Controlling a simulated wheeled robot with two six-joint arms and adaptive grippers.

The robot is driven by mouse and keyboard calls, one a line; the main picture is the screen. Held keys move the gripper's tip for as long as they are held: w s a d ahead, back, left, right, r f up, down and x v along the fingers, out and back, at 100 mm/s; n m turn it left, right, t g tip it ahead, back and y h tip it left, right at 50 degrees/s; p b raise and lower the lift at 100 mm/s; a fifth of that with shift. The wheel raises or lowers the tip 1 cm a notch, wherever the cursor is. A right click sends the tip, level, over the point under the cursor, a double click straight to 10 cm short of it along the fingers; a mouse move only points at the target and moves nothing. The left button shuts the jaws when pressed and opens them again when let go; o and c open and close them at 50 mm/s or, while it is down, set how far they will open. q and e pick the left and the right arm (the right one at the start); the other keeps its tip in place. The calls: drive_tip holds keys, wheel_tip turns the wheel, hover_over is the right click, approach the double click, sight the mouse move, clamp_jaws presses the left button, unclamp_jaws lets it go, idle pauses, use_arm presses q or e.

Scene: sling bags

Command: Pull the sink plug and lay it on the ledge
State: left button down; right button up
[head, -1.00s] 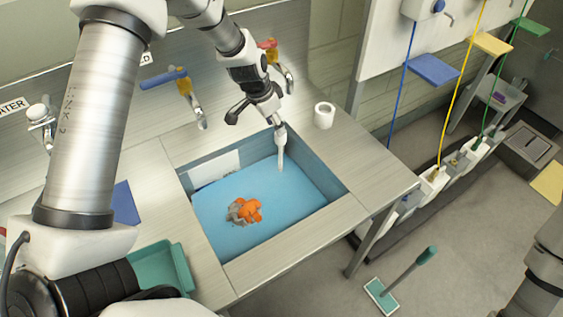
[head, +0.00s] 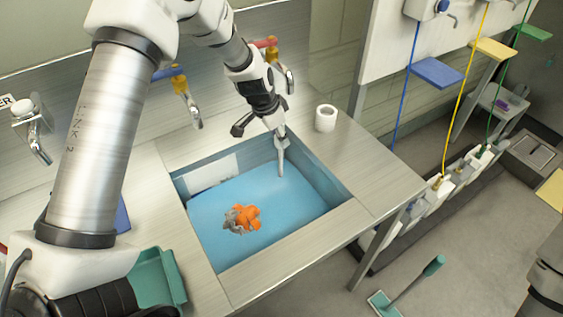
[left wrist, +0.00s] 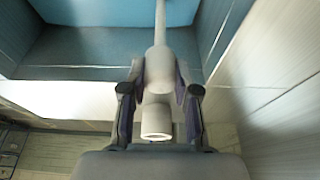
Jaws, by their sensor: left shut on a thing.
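The sink plug (head: 280,158) is a slim grey upright pipe with a wider top, standing in the right part of the sink (head: 335,200). Its lower end meets the blue water, and what lies below is hidden. My left gripper (head: 279,133) is shut on the plug's upper part. In the left wrist view, the fingers (left wrist: 158,100) clasp both sides of the plug's thick top (left wrist: 158,70), and the pipe runs on toward the blue water. The steel ledge (head: 365,170) lies right of the sink. My right gripper is out of view.
An orange and grey clump (head: 242,218) is in the water. A white roll (head: 326,118) stands on the ledge behind and right of the plug. Taps (head: 187,100) hang over the back edge. A green tray (head: 160,275) is at the left. The ledge's front right is bare.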

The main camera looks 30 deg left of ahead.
use_arm(q)
drive_tip(key=shift+r+p, duration=1.9)
drive_tip(key=shift+r, duration=0.8)
wheel_tip(320, 180, up, 4)
drive_tip(key=p, duration=0.3)
